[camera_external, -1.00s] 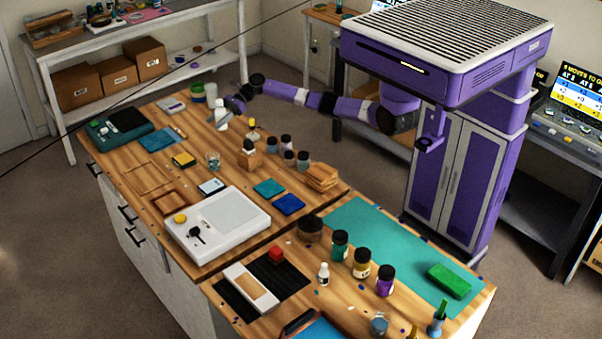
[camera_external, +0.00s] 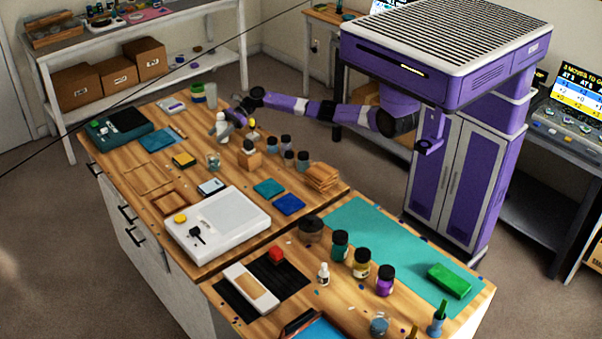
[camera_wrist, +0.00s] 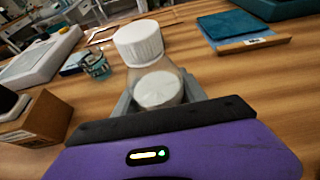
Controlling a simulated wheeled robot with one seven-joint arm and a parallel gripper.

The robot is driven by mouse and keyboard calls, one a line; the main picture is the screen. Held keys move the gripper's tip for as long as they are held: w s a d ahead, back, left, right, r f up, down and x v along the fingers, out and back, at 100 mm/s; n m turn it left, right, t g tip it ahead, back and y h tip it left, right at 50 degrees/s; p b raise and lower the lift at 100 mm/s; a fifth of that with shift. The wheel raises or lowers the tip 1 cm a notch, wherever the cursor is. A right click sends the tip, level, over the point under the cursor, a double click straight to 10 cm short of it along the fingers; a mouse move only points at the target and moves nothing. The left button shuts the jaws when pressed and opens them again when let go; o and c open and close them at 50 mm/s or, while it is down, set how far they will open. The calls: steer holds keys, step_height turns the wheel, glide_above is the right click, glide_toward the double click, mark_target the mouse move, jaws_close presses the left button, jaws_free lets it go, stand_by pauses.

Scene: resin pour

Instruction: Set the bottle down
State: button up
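The bottle (camera_external: 221,127) is pale with a white ribbed cap, near the far end of the wooden bench. In the wrist view the bottle (camera_wrist: 158,75) is see-through with whitish contents low inside, and looks roughly upright. My gripper (camera_external: 228,125) is shut on the bottle, with its grey fingers (camera_wrist: 160,104) on either side of the body. The bottle's lower part is hidden by my gripper in the wrist view. I cannot tell whether its base touches the bench top.
A small glass cup (camera_external: 214,161) stands just in front of the bottle. A wooden block with a dark-capped jar (camera_external: 250,159) is to the right, with several jars beyond. A blue-teal mat (camera_external: 158,139) lies left. Bare wood lies between the mat and bottle.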

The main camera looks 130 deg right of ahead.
steer(key=o, duration=0.4)
steer(key=shift+c, duration=0.2)
steer(key=shift+r, duration=0.1)
steer(key=shift+r+p, duration=0.2)
steer(key=shift+p, duration=0.1)
steer(key=v, duration=1.2)
